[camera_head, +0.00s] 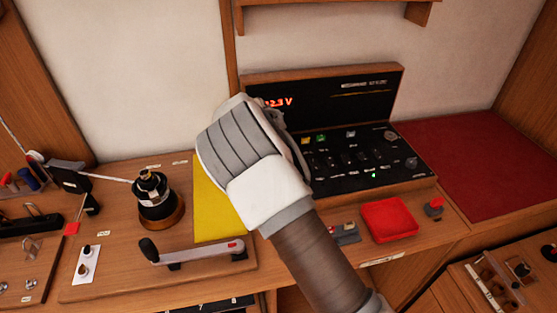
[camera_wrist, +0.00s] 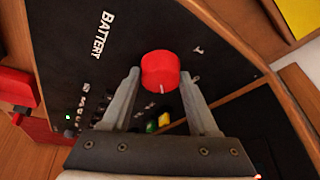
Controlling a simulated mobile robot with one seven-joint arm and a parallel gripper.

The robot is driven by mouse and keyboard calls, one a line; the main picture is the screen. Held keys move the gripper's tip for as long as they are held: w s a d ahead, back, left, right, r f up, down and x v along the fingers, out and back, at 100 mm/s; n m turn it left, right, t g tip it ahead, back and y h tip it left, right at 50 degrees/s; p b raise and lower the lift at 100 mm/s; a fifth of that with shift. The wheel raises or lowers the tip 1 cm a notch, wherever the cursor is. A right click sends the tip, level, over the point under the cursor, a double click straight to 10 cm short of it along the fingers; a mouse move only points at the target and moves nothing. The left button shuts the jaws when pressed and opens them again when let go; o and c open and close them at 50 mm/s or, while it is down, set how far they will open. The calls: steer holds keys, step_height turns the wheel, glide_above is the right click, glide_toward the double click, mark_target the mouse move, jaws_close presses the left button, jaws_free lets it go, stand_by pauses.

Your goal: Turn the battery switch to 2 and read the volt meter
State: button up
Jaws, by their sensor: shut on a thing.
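The red battery switch knob (camera_wrist: 161,68) stands on a black panel (camera_wrist: 95,62) marked BATTERY in the wrist view. My gripper (camera_wrist: 160,76) has one finger on each side of the knob and is shut on it. A white mark on the knob points down in the picture. A small numeral, apparently 1, is at its upper right; another mark beside the right finger is unclear. In the head view my wrist hides the knob. The volt meter (camera_head: 281,102) glows red and reads about 12.3 V, its first digit partly covered by my wrist.
The instrument console (camera_head: 335,95) has several small knobs and switches and a green light. A dark red mat (camera_head: 475,165) at right is clear.

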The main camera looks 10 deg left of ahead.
steer(key=shift+a+f+m+h, duration=0.1)
steer(key=shift+m+h, duration=0.2)
steer(key=shift+m, duration=0.7)
steer(key=o, duration=1.4)
steer(key=shift+c, duration=0.2)
steer(key=v, duration=1.7)
steer(key=shift+w+r+b, duration=0.25)
steer(key=shift+r+b, duration=0.1)
steer(key=shift+b, duration=0.05)
